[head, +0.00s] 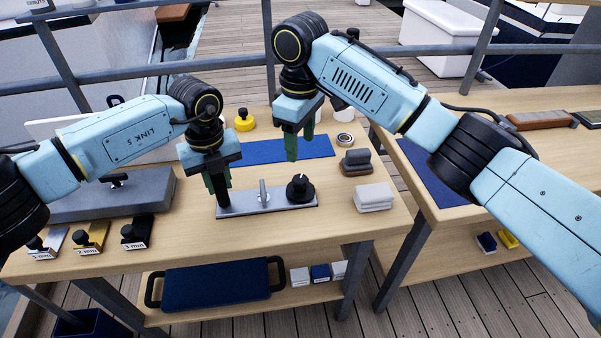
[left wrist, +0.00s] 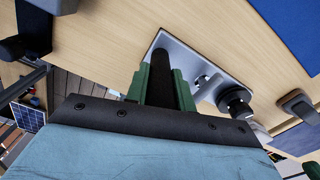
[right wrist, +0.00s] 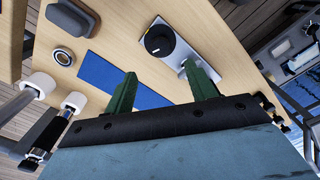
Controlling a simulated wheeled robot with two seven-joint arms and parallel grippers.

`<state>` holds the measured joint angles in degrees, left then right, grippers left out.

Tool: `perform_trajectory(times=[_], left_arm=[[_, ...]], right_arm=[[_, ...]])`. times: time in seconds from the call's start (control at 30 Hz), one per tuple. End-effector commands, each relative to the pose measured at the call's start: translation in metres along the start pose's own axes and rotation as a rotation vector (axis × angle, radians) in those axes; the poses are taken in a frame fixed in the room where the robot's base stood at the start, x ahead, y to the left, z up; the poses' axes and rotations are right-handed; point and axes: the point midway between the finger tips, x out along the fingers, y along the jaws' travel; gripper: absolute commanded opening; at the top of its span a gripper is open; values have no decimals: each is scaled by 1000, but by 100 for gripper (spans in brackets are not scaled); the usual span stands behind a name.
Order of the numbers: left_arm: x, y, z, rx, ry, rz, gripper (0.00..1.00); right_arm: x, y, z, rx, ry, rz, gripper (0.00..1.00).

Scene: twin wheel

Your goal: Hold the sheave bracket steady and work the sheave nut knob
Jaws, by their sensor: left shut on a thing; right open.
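The sheave bracket is a grey metal plate (head: 248,207) lying on the wooden bench, with a black post at its left end and a small metal upright in its middle. The sheave nut knob (head: 299,188) is black with a pale mark and stands at the plate's right end; it also shows in the right wrist view (right wrist: 159,40). My left gripper (head: 217,184) is shut on the black post (left wrist: 186,92), its green fingers either side. My right gripper (head: 299,146) is open and empty, above and behind the knob, not touching it.
A blue mat (head: 258,152) lies behind the bracket. White blocks (head: 374,196) and a grey-topped block (head: 355,160) stand right of the knob. A yellow knobbed piece (head: 244,120) stands behind. Labelled gauge blocks (head: 92,238) line the front left edge.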

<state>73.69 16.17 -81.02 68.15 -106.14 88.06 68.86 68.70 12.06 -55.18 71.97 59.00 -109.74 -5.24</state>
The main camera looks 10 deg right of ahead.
Motion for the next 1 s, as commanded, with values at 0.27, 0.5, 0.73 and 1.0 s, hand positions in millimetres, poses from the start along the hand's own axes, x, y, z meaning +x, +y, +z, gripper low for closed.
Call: perform_trajectory(times=[0.27,0.5,0.73,1.0], left_arm=[[3,1,-1,-2,4,3,0],[3,1,-1,-2,4,3,0],[3,1,-1,-1,4,3,0],[3,1,-1,-1,4,3,0]], right_arm=[[58,0,1,-2,-2,-2,56],[90,0,0,-3,0,-2,56],[99,-1,0,-4,1,-2,56],[98,-1,0,-4,1,-2,44]])
